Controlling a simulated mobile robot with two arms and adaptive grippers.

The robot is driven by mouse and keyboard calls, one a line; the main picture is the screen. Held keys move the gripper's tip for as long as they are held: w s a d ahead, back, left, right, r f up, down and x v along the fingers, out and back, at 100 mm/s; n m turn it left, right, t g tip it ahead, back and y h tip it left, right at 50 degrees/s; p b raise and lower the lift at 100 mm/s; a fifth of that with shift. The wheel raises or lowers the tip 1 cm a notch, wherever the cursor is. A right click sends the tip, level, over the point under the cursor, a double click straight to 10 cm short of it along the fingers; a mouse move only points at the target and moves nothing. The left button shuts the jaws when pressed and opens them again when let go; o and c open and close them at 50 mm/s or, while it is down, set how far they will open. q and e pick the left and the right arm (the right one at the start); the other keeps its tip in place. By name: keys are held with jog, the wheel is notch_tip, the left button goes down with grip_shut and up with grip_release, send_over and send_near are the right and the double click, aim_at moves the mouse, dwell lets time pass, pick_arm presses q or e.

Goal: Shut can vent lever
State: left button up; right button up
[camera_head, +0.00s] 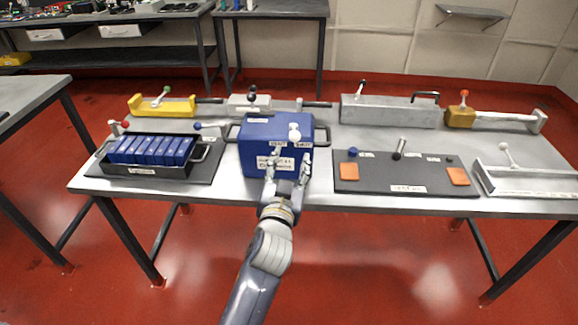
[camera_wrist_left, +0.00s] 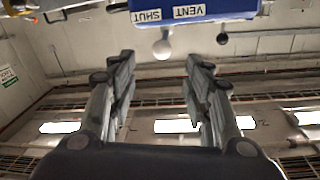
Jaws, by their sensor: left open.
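The blue can (camera_head: 258,158) stands upright near the middle of the table, with a white label on its front. Its lever has a white ball knob (camera_head: 294,132) near the top front edge, close to two small labels. In the left wrist view the white knob (camera_wrist_left: 162,46) hangs below the can's edge (camera_wrist_left: 200,9), by the labels reading SHUT and VENT. My left gripper (camera_head: 289,159) is open in front of the can, below the knob. In the left wrist view its fingers (camera_wrist_left: 162,75) are spread with nothing between them. My right gripper is not in view.
Left of the can, a black tray (camera_head: 145,170) holds several blue blocks. Right of it lies a dark board (camera_head: 405,180) with orange pads and a lever. Several lever fixtures, including a yellow one (camera_head: 165,106) and a grey block (camera_head: 388,112), line the table's back.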

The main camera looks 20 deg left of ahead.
pick_arm(q)
jog(key=shift+s+d, duration=0.1)
jog(key=shift+s, duration=0.35)
